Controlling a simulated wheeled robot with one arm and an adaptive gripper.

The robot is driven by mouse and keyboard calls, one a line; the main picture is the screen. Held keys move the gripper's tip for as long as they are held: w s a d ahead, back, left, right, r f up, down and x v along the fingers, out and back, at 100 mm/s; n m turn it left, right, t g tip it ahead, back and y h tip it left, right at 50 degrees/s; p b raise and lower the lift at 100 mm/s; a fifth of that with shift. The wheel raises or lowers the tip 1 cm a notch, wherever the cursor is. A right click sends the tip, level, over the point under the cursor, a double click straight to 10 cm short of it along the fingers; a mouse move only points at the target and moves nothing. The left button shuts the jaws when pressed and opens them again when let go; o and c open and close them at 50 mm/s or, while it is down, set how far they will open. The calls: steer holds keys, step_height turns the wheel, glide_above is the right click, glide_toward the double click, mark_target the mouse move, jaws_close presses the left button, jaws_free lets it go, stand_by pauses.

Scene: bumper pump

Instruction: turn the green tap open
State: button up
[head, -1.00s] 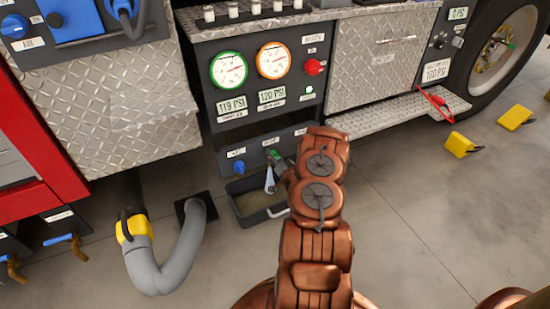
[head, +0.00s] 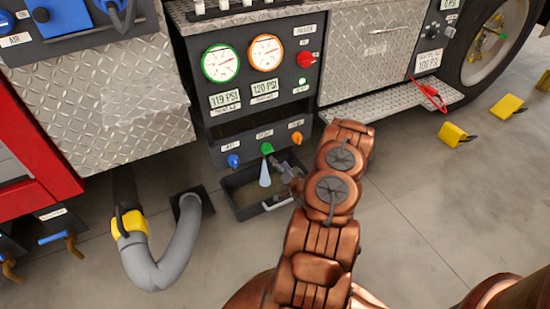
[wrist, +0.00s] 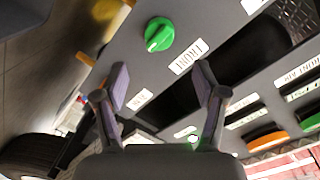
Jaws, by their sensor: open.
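The green tap (head: 267,148) is a round knob on the dark lower panel, between a blue tap (head: 233,160) and an orange tap (head: 296,138). A pale blue stream (head: 265,174) runs down below it. My gripper (head: 280,167) is just below and right of the green tap, apart from it. In the wrist view the green tap (wrist: 160,34) has a pale mark on its rim and lies beyond the fingertips. There my gripper (wrist: 162,72) is open, with nothing between its fingers.
A black tray (head: 241,213) stands on the floor under the taps. A grey hose (head: 178,255) with a yellow collar curves at the left. Two gauges (head: 220,62) (head: 266,52) sit above. A tread step (head: 380,108) juts out right.

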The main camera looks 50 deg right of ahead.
steer(key=shift+v, duration=1.25)
